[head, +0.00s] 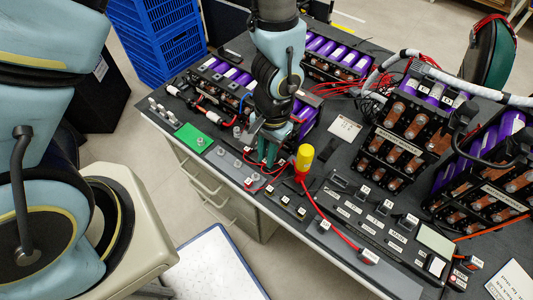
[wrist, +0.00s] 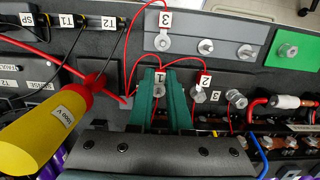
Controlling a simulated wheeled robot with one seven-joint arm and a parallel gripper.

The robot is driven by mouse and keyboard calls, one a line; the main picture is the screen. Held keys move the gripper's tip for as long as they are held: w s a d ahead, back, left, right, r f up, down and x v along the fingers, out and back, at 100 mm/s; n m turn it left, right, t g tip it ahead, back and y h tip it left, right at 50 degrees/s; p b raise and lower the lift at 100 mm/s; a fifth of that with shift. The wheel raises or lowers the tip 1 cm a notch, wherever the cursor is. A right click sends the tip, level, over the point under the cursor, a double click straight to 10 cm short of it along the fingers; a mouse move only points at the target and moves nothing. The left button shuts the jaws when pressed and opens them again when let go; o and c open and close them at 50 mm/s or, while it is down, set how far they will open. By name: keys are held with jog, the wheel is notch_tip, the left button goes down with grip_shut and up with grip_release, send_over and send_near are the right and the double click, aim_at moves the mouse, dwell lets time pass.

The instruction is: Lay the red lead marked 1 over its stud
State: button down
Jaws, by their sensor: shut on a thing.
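My gripper (wrist: 162,108) has green fingers and is shut on the end of the red lead marked 1 (wrist: 160,76). Its white tag and small metal ring show between the fingertips in the wrist view. The stud under this end is hidden or cannot be told apart from the ring. The gripper (head: 267,153) points down over the front of the bench in the head view. To the right, the red lead tagged 2 (wrist: 204,80) ends beside a metal stud (wrist: 200,97). A tag 3 (wrist: 165,20) sits by a ring on the grey plate (wrist: 225,32).
A green plate (head: 194,137) lies to the left. Battery modules (head: 405,130) with copper parts crowd the bench behind and right.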

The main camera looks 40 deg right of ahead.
jog(key=c, duration=0.8)
grip_release()
jog(key=shift+f, duration=0.15)
jog(key=shift+o, duration=0.2)
jog(key=shift+r+p, duration=2.3)
jog(key=shift+r, duration=0.7)
jog(key=shift+w, duration=0.1)
